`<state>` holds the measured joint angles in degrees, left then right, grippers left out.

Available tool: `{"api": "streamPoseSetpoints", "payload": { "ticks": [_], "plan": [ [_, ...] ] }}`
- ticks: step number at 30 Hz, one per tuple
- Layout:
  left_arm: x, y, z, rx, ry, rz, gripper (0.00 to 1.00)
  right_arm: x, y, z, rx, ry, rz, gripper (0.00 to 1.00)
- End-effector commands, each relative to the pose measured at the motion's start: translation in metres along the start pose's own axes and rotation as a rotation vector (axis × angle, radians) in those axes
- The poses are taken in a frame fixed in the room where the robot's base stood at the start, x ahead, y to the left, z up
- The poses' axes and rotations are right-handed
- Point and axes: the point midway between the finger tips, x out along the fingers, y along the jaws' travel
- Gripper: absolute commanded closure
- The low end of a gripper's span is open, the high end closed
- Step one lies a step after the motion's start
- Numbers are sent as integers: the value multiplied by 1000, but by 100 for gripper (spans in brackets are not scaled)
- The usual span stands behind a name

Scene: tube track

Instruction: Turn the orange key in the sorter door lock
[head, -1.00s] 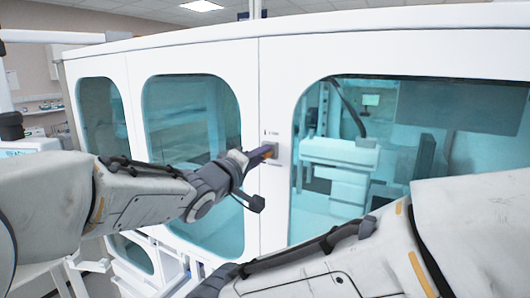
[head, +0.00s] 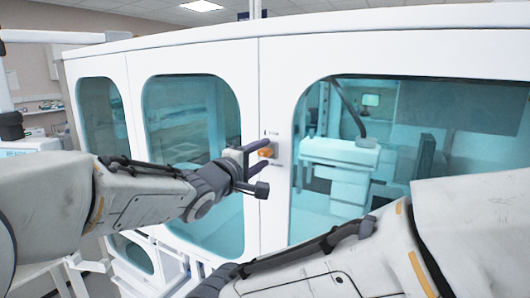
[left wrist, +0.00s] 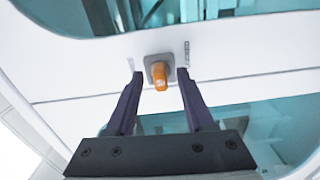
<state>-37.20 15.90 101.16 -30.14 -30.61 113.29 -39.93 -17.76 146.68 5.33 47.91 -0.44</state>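The orange key (head: 266,152) sits in a small grey lock plate (head: 275,147) on the white door frame of the sorter. In the left wrist view the key (left wrist: 160,78) stands out from its square lock plate (left wrist: 158,64). My left gripper (head: 259,154) is at the lock with its fingers spread. In the left wrist view its two dark fingers (left wrist: 160,74) are on either side of the key, with a gap on each side. My right forearm crosses the lower right of the head view, and its gripper is not in view.
The white sorter cabinet (head: 400,52) with teal windows fills the view. Equipment (head: 340,160) stands behind the right window. There is open space in front of the panel between my arms.

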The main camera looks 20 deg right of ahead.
Motion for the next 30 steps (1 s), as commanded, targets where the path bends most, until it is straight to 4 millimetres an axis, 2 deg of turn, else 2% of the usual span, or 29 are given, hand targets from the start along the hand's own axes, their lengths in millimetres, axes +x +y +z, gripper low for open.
{"api": "streamPoseSetpoints", "payload": {
  "ticks": [11, 14, 24, 30],
  "plan": [
    [-4, -1, 0, 3, 0, 1, 46, 4, 0, 0, 7, -1, 0, 100],
    [-16, -2, 0, 2, 1, 2, 46, 12, 1, 1, 6, 0, 0, 100],
    [-81, -2, -1, 2, 3, 2, 46, 37, 3, 2, 4, 0, 0, 100],
    [-102, 0, 0, 3, 1, 1, 46, 40, 3, 2, 3, 0, 0, 100]
  ]
}}
